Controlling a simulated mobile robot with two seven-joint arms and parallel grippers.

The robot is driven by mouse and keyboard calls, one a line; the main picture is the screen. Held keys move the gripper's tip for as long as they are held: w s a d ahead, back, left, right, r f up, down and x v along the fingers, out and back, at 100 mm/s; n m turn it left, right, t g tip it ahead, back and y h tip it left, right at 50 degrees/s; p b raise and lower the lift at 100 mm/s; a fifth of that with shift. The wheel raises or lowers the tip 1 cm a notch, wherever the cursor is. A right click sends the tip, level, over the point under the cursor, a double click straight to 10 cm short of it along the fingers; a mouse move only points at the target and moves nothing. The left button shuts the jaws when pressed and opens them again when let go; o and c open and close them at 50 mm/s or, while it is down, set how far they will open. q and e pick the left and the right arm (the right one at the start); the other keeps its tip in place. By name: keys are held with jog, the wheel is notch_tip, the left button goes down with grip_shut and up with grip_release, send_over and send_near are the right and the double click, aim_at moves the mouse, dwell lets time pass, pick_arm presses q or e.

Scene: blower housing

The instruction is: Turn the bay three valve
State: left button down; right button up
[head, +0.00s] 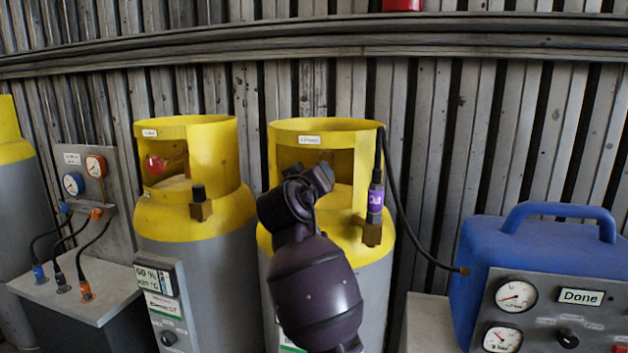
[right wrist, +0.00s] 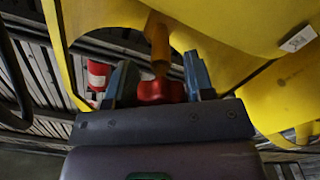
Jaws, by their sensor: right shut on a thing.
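Two grey gas cylinders with yellow collars stand side by side, a left one (head: 223,200) and a right one (head: 275,138). The left one's red valve knob (head: 155,164) shows in its collar opening. My right gripper (head: 325,175) reaches into the right cylinder's collar opening in the head view and hides that valve there. In the right wrist view, its blue-grey fingers (right wrist: 160,80) are closed on a red valve knob (right wrist: 157,92) on a brass stem (right wrist: 159,45), inside the yellow collar (right wrist: 235,25). The labels are too small to read. My left gripper is not in view.
A black hose with a purple-labelled fitting (head: 376,195) runs from the right cylinder to a blue machine (head: 480,255) whose display reads "Done". A gauge panel (head: 80,160) with several hoses stands left. A ribbed metal wall is behind.

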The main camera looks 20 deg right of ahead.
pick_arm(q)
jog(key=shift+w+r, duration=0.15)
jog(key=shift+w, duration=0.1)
pick_arm(e)
jog(key=shift+f, duration=0.1)
jog(key=o, duration=0.9)
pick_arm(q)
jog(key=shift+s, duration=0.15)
